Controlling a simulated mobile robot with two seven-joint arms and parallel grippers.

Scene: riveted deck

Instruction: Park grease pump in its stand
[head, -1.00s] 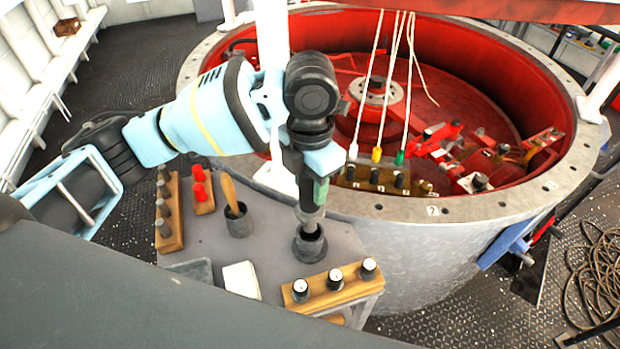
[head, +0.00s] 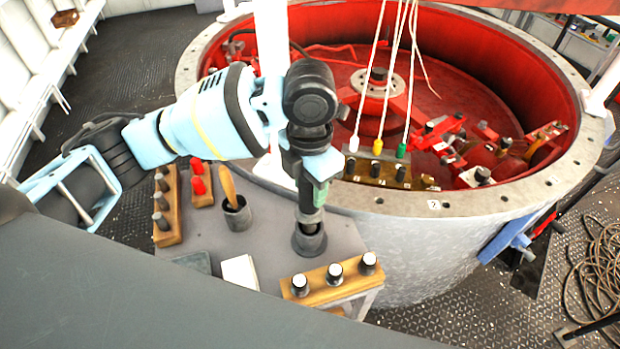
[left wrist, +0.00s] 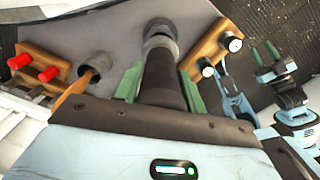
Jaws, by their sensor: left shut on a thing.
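My left gripper (head: 313,188) is shut on the grease pump, a dark cylinder with a lighter metal lower end (head: 309,217). The pump's dark body (left wrist: 166,85) lies between the green fingers in the left wrist view. The pump points down, close to upright, over the dark round cup-shaped stand (head: 310,243) on the grey bench. Its lower end overlaps the stand's mouth; how deep it sits is hard to tell. The stand's rim (left wrist: 159,27) shows past the pump in the left wrist view. My right gripper (left wrist: 265,52) shows small there, fingers apart and empty.
A cup with a wooden-handled tool (head: 238,218) stands left of the stand. A wooden block with black-and-white knobs (head: 333,283) is close at front right. Wooden racks with grey pegs (head: 166,205) and red pegs (head: 201,187) are at left. The red-lined ring (head: 480,205) rises behind.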

